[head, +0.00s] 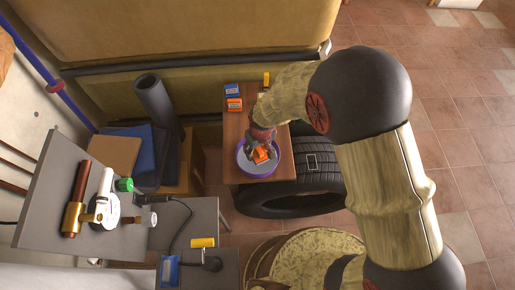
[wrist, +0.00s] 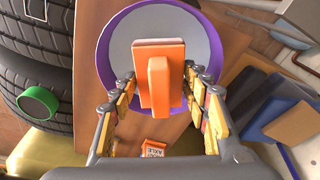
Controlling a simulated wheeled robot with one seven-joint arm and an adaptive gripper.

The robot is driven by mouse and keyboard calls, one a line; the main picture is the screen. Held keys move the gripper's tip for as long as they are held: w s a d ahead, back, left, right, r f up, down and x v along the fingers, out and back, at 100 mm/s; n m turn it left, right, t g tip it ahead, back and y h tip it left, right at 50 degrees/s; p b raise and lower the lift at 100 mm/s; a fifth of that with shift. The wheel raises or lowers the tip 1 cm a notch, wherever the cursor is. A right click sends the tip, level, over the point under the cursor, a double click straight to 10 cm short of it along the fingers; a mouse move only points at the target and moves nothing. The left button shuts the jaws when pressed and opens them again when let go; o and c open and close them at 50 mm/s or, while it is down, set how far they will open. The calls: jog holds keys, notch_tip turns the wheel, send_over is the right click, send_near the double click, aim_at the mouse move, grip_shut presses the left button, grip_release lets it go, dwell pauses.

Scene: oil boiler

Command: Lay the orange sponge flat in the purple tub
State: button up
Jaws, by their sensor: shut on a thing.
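The orange sponge (head: 261,154) is at the purple tub in the head view. In the wrist view, the sponge (wrist: 158,50) has a broad slab and a narrower raised block facing the camera. My gripper (wrist: 160,84) has a finger on each side of it and is shut on it; the gripper (head: 262,140) also shows over the tub in the head view. The purple tub (head: 278,164) has a pale grey inside and stands on the wooden table. In the wrist view the tub (wrist: 104,55) lies behind the sponge. I cannot tell whether the sponge touches the tub's floor.
On the wooden table (head: 236,170), an orange box (head: 234,104), a blue box (head: 232,90) and a yellow item (head: 266,79) stand behind the tub. A black tyre (head: 318,178) lies beside the table. A grey bench (head: 45,215) with pipe fittings is at left.

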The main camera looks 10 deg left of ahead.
aim_at(260, 150)
jog(key=shift+f, duration=0.4)
jog(key=o, duration=1)
jog(key=shift+o, duration=0.2)
jog(key=shift+r, duration=0.15)
notch_tip(260, 150, up, 13)
jog(key=s+d+p, duration=0.1)
jog(key=p, duration=0.1)
jog(key=shift+s+p, duration=0.15)
jog(key=shift+p, duration=0.2)
